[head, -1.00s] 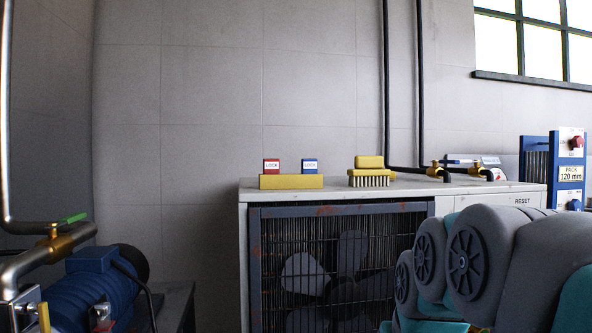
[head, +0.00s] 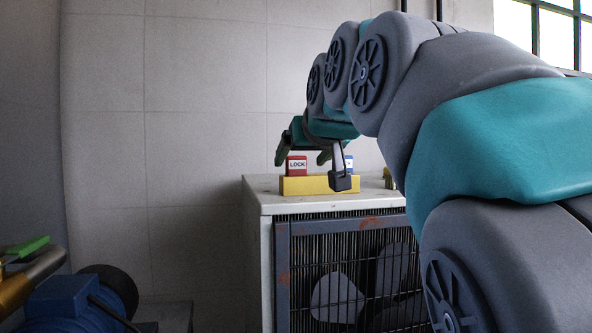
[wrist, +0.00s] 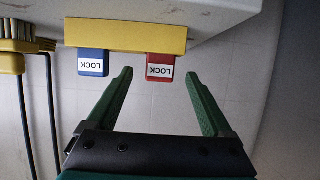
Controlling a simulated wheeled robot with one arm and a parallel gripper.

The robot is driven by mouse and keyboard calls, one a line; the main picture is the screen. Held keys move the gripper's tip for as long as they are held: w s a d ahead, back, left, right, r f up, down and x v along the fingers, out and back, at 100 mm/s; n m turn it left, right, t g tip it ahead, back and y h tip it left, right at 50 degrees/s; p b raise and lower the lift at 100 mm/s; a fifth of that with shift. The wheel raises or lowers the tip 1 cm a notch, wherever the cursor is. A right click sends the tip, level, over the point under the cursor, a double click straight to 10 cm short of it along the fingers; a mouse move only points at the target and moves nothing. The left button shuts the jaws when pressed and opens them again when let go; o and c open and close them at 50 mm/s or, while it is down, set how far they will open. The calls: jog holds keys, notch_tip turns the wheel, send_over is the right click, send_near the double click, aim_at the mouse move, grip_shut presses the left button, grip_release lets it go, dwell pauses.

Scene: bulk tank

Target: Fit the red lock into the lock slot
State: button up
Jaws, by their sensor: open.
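The red lock (head: 297,166), with a white LOCK label, stands upright in a yellow block (head: 319,185) on the cabinet top. It also shows in the wrist view (wrist: 160,68), where the picture is upside down. My gripper (wrist: 156,76) is open and empty, its green fingers on either side of the red lock's free end, with visible gaps. In the head view my gripper (head: 303,157) is at the lock's height. A blue lock (wrist: 92,64) stands in the same block, outside the fingers. I cannot make out the lock slot in the current views.
The grey cabinet (head: 258,200) has a barred grille and fan below. A yellow brush (wrist: 12,62) stands beyond the blue lock in the wrist view. A blue motor (head: 75,305) and a pipe with a green handle (head: 28,246) are at the lower left. My arm covers the right side.

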aim_at(293, 171)
jog(key=shift+p+x, duration=0.45)
jog(key=shift+x, duration=3.55)
grip_shut()
